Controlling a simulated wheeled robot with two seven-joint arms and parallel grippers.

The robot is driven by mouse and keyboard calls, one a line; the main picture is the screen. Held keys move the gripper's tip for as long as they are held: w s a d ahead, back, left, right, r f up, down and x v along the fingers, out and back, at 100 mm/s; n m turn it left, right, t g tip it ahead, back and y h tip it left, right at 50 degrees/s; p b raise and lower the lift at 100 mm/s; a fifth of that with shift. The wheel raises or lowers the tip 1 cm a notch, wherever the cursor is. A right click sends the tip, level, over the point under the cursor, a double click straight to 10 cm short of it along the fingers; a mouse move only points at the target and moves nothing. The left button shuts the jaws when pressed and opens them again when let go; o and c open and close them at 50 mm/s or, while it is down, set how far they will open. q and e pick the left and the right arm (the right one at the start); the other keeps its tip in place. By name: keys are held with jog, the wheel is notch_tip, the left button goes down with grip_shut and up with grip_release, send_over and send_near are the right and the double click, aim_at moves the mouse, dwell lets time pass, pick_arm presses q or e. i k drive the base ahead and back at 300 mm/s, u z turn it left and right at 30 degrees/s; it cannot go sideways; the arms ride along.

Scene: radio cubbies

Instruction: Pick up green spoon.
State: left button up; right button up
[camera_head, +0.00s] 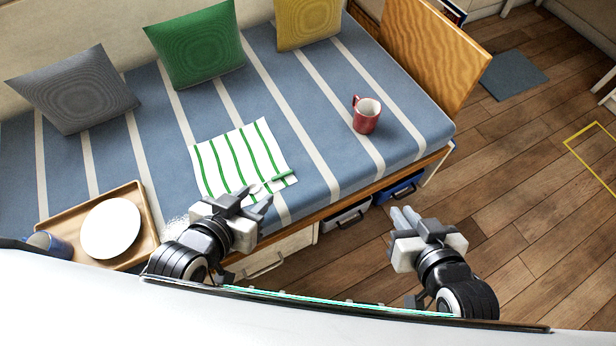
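A green spoon (281,176) lies at the near right corner of a white cloth with green stripes (236,152), on the blue striped seat. Its green handle shows; the rest of it runs toward my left gripper and is hard to make out. My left gripper (257,195) is just to the near left of the spoon, its fingers apart and pointing toward it. I see nothing between them. My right gripper (404,216) is over the floor to the right, in front of the seat. Its fingers look close together, and their gap is hard to judge.
A red mug (366,116) stands on the seat to the right. A wooden tray (146,205) with a white plate (110,228) and a blue cup (48,243) lies at the left. Pillows line the back. A wooden panel (432,52) stands at the seat's right end.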

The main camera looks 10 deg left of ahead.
aim_at(253, 187)
jog(key=z, duration=1.25)
jog(key=k, duration=0.65)
jog(key=u, duration=2.15)
jog(key=i, duration=0.3)
jog(key=u, duration=0.15)
